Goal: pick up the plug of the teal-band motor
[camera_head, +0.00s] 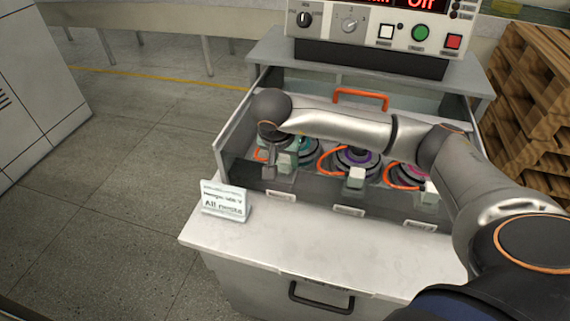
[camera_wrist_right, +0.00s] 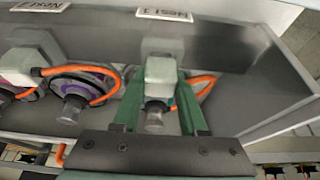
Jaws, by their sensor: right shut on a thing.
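The teal-band motor (camera_head: 308,150) sits in the left nest of the open-topped tray, partly hidden by my right arm. My right gripper (camera_head: 274,166) is at the front left of this motor, pointing down. In the right wrist view its two green fingers (camera_wrist_right: 160,95) stand on either side of a pale plug block (camera_wrist_right: 160,70), shut on it. An orange cable (camera_wrist_right: 202,84) shows beside the plug. In the head view the plug is hard to tell from the fingers. My left gripper is not in view.
The purple-band motor (camera_head: 357,158) and pink-band motor (camera_head: 408,174) sit to the right, each with a pale plug block in front. A sign (camera_head: 224,201) stands on the bench's front ledge (camera_head: 300,250). A control box (camera_head: 375,30) stands behind. Wooden pallets (camera_head: 530,90) are at right.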

